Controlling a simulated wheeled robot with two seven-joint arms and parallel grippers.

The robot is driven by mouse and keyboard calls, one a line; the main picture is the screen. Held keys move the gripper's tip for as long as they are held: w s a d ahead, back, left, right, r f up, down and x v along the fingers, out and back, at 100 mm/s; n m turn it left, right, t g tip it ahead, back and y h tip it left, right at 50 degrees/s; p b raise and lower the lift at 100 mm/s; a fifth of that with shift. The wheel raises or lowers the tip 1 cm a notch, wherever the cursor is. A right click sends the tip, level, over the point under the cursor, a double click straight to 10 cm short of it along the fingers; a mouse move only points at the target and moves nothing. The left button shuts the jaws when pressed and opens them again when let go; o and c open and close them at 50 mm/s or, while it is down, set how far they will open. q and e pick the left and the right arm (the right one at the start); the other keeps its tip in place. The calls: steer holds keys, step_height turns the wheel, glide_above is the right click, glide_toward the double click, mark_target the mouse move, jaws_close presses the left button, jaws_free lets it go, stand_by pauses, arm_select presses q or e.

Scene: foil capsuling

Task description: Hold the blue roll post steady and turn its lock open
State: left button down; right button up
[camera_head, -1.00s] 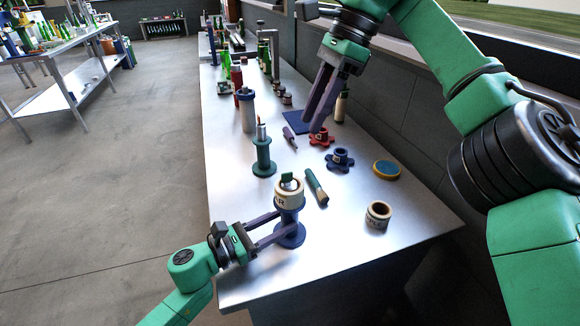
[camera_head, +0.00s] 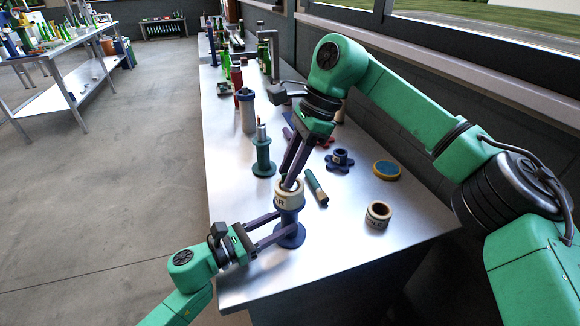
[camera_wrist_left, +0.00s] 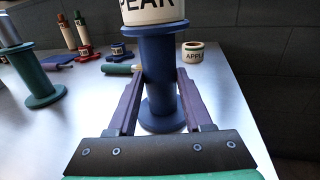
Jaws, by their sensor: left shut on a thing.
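The blue roll post (camera_head: 290,235) stands upright near the table's front edge and carries a cream roll (camera_head: 289,195) on top. In the left wrist view the post (camera_wrist_left: 161,75) shows its spool shape, and the roll (camera_wrist_left: 152,10) reads "PEAR". My left gripper (camera_head: 278,228) is shut on the post's stem, one finger on each side. My right gripper (camera_head: 289,184) points down with its fingertips at the top of the roll, where they hide the lock. I cannot tell whether its fingers grip the lock.
A teal post (camera_head: 263,155) stands behind to the left. A green-handled tool (camera_head: 316,188) lies right beside the roll. The table front right is clear.

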jaws_close()
steer(key=shift+m, duration=0.3)
steer(key=m+t, duration=0.1)
steer(key=m, duration=0.2)
steer(key=shift+s+m+t, duration=0.1)
steer(key=shift+m+t, duration=0.2)
steer(key=m+t, duration=0.1)
steer(key=m, duration=0.2)
steer(key=shift+s+m, duration=0.1)
steer(key=shift+m, duration=0.2)
steer(key=m+t, duration=0.1)
steer(key=m, duration=0.1)
steer(key=m+t+h, duration=0.1)
steer(key=m, duration=0.2)
steer(key=shift+s+a, duration=0.1)
steer(key=m+h, duration=0.1)
steer(key=m, duration=0.1)
steer(key=m+t+h, duration=0.1)
steer(key=m, duration=0.2)
steer(key=shift+a, duration=0.1)
